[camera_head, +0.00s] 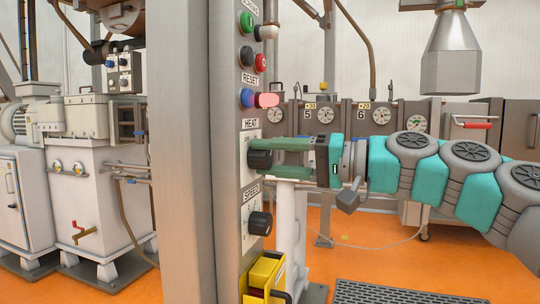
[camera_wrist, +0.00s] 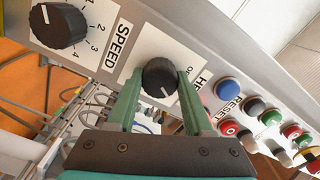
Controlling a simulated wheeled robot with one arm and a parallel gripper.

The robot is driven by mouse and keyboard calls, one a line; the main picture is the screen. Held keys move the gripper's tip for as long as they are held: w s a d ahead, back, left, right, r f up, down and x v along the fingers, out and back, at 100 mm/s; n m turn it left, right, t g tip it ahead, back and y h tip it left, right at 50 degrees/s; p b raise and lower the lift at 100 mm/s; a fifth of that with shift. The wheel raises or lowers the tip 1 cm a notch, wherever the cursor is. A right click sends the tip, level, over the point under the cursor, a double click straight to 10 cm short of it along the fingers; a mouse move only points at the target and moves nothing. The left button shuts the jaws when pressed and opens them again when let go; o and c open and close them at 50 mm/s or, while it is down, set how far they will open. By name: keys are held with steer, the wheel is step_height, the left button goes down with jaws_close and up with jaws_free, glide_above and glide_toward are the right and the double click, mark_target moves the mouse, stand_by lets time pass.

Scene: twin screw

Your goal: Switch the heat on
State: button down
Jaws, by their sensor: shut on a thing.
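The black heat knob (camera_head: 260,159) sits on a white plate under the HEAT label (camera_head: 250,124) on the grey control column. My gripper (camera_head: 264,150) reaches in from the right with its green fingers at the knob. In the wrist view the heat knob (camera_wrist: 159,78) is between the two fingers of my gripper (camera_wrist: 160,84), which are shut on its sides. The knob's white line points toward the lower part of the picture there. An "OFF" mark beside it is partly hidden by the right finger.
The speed knob (camera_head: 259,223) is just below the heat knob. A yellow box (camera_head: 266,272) is mounted lower on the column. Gauges (camera_head: 382,144) stand behind my arm.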

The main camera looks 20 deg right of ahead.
steer(key=shift+c, duration=1.5)
jaws_free()
steer(key=v, duration=0.8)
steer(key=shift+b, duration=0.3)
